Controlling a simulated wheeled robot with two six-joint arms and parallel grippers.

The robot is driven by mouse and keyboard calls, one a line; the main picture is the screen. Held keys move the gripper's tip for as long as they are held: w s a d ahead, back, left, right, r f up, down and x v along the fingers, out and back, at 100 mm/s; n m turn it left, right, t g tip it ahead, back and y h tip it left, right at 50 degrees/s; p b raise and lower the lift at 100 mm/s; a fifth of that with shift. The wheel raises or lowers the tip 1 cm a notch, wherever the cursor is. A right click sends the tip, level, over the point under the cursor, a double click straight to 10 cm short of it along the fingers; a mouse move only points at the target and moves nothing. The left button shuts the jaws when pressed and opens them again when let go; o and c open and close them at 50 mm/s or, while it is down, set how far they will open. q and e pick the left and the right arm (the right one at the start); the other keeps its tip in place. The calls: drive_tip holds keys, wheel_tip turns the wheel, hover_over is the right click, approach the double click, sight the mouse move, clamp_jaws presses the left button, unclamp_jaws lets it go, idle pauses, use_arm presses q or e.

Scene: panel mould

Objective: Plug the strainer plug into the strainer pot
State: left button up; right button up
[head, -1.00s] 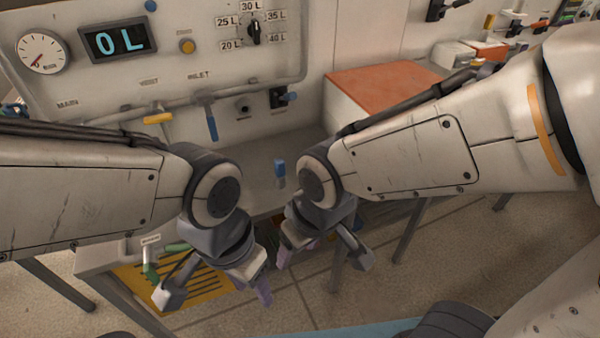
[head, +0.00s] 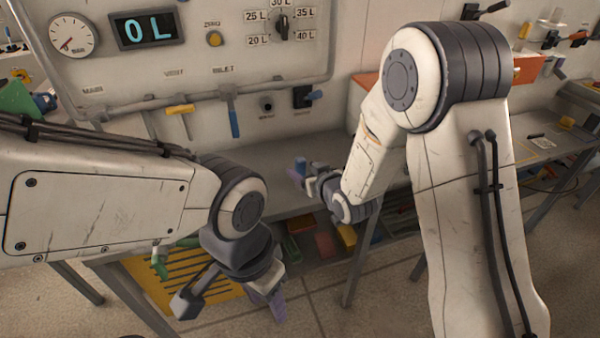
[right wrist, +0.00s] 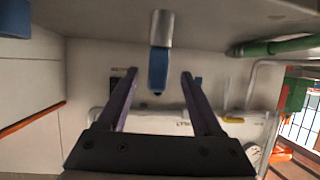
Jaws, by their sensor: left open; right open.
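The blue and metal plug (right wrist: 158,60) stands on the bench, metal end against the surface. In the right wrist view, which is upside down, it lines up between my right gripper's two purple fingers (right wrist: 159,72), without visible contact. In the head view, the plug's blue top (head: 301,164) shows beside my right gripper (head: 306,174), which is open at bench height. My left gripper (head: 266,292) is open and empty, low in front of the bench. A dark round port (head: 266,105) is on the panel; I cannot tell whether it is the strainer pot.
The panel (head: 200,75) carries a gauge (head: 72,35), a 0 L display (head: 147,29), and yellow (head: 180,109) and blue (head: 234,122) valve handles. The grey bench (head: 262,185) is clear to the left of the right gripper. A yellow rack (head: 165,290) sits below.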

drive_tip(key=p+x, duration=0.1)
drive_tip(key=x, duration=0.5)
drive_tip(key=shift+w+f, duration=0.1)
drive_tip(key=shift+w, duration=0.2)
drive_tip(key=shift+c, duration=0.3)
clamp_jaws()
